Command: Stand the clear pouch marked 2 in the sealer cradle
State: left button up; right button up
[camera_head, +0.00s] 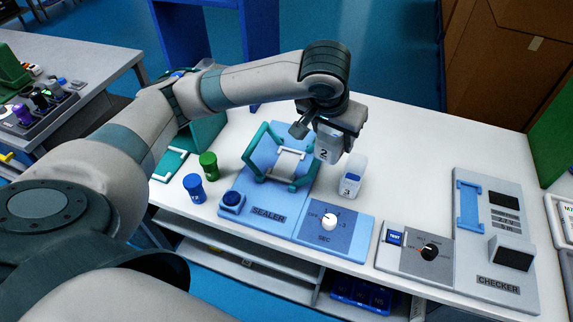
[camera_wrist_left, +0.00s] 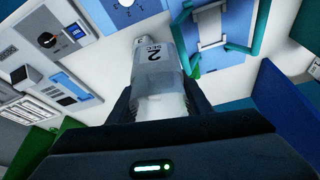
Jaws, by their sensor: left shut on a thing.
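The clear pouch marked 2 (camera_head: 324,153) is held in my left gripper (camera_head: 330,136), which is shut on it. It hangs about upright above the table, to the right of the cradle, and looks apart from it. In the left wrist view the pouch (camera_wrist_left: 153,68) sits between the fingers (camera_wrist_left: 160,103), its mark facing the camera. The sealer cradle (camera_head: 289,164), a pale holder with teal bars on the blue sealer (camera_head: 262,198), looks empty. It also shows in the left wrist view (camera_wrist_left: 210,28). My right gripper is not in view.
A pouch marked 3 (camera_head: 351,182) stands just right of the sealer, close below the held pouch. A dial panel (camera_head: 329,223) is in front. A green jar (camera_head: 209,165) and a blue jar (camera_head: 194,187) stand left. The checker (camera_head: 480,270) is at right. The table behind is clear.

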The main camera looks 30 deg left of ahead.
pick_arm(q)
jog(key=w+a+f+n+p, duration=0.1)
jog(key=a+f, duration=0.3)
jog(key=a, duration=0.3)
jog(key=w+a+f+n+y+p, duration=0.1)
jog(key=w+a+f, duration=0.1)
jog(key=a+f, duration=0.3)
jog(key=a, duration=0.3)
jog(key=shift+n, duration=0.3)
notch_tip(320, 180, down, 6)
jog(key=shift+r+p, duration=0.1)
jog(key=shift+p, duration=0.55)
jog(key=shift+f, duration=0.25)
jog(key=shift+f, duration=0.1)
jog(key=shift+f+p, duration=0.45)
jog(key=shift+f, duration=1.3)
jog(key=shift+f, duration=0.1)
